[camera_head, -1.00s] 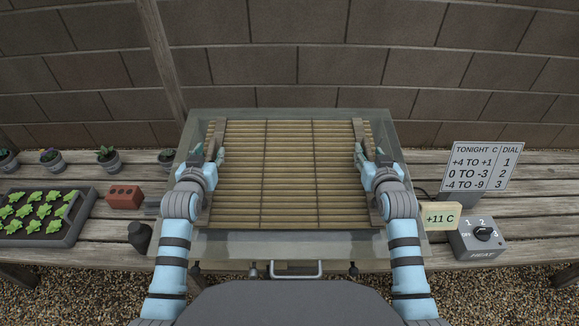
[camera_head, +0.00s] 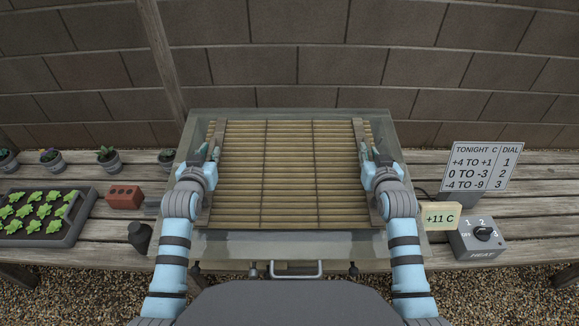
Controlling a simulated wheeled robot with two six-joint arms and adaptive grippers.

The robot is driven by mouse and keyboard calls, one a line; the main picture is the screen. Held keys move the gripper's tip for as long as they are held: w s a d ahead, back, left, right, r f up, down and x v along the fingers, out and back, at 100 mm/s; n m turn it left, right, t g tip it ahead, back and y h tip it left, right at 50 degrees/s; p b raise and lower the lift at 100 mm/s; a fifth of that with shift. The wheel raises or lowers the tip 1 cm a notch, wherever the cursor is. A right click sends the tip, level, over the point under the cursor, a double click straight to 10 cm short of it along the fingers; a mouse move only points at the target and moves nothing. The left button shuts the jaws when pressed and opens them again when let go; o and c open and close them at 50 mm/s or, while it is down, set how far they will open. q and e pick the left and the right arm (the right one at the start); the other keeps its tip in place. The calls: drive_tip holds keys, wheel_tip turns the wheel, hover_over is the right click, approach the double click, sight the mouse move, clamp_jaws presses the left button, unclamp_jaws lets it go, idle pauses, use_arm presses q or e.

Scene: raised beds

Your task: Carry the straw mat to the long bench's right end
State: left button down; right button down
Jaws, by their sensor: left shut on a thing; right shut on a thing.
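The straw mat (camera_head: 290,175) lies flat over the glass-topped frame (camera_head: 290,244) in the middle of the view, with a wooden bar along its left and right edges. My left gripper (camera_head: 211,155) is shut on the mat's left bar. My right gripper (camera_head: 366,155) is shut on the mat's right bar. I cannot tell whether the mat touches the glass or hangs just above it. The long bench (camera_head: 531,206) runs behind and to both sides of the frame.
On the bench's right stand a dial chart sign (camera_head: 481,167), a +11 C card (camera_head: 440,216) and a heat dial box (camera_head: 478,238). On the left are a seedling tray (camera_head: 77,222), a brick (camera_head: 124,197), a dark bottle (camera_head: 139,237) and small pots (camera_head: 109,160). A block wall rises behind.

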use_arm(q)
drive_tip(key=shift+r, duration=0.15)
use_arm(e)
drive_tip(key=shift+r, duration=0.15)
